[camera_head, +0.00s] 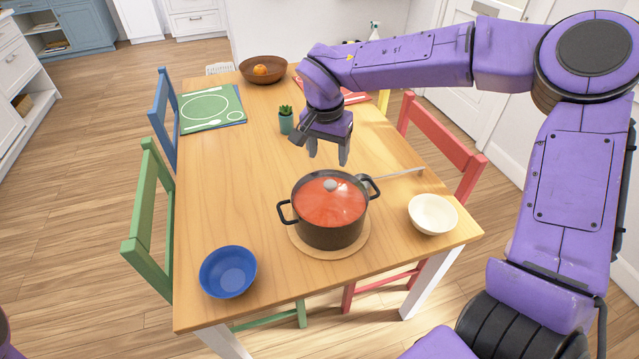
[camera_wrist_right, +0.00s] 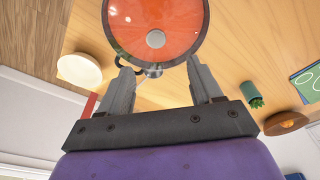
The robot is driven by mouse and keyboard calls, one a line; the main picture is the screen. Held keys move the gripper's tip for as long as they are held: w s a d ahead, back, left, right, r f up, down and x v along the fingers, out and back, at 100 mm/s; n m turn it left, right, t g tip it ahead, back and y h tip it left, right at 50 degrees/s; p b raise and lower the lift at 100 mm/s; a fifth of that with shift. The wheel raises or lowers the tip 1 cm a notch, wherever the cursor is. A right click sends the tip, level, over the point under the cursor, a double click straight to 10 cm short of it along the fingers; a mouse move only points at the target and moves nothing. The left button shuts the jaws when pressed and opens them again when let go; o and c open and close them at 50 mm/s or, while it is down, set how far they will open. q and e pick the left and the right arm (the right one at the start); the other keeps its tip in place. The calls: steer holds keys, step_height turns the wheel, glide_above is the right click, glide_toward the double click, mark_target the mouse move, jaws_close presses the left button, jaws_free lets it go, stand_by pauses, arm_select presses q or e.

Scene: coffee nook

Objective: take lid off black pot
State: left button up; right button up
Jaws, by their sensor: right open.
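The black pot (camera_head: 325,235) stands on a round trivet (camera_head: 358,246) on the wooden table. Its top shows a clear lid (camera_head: 322,207) over red contents, with a round grey knob (camera_head: 331,185). The lid (camera_wrist_right: 150,20) and knob (camera_wrist_right: 156,39) also show in the right wrist view, beyond my fingertips. My right gripper (camera_head: 327,158) is open and empty, fingers pointing down, above and behind the pot at its far side. In the wrist view the right gripper (camera_wrist_right: 160,64) has nothing between its fingers. My left gripper is not in view.
A ladle-like handle (camera_head: 400,172) sticks out right of the pot. A white bowl (camera_head: 433,214) stands at right, a blue bowl (camera_head: 228,271) at front left. A small potted plant (camera_head: 286,120) stands behind the pot. The table left of the pot is clear.

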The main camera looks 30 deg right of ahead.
mark_target(330, 184)
steer(key=f, duration=0.6)
steer(key=d+f+p, duration=0.1)
steer(key=f, duration=0.2)
steer(key=shift+f, duration=0.3)
jaws_close()
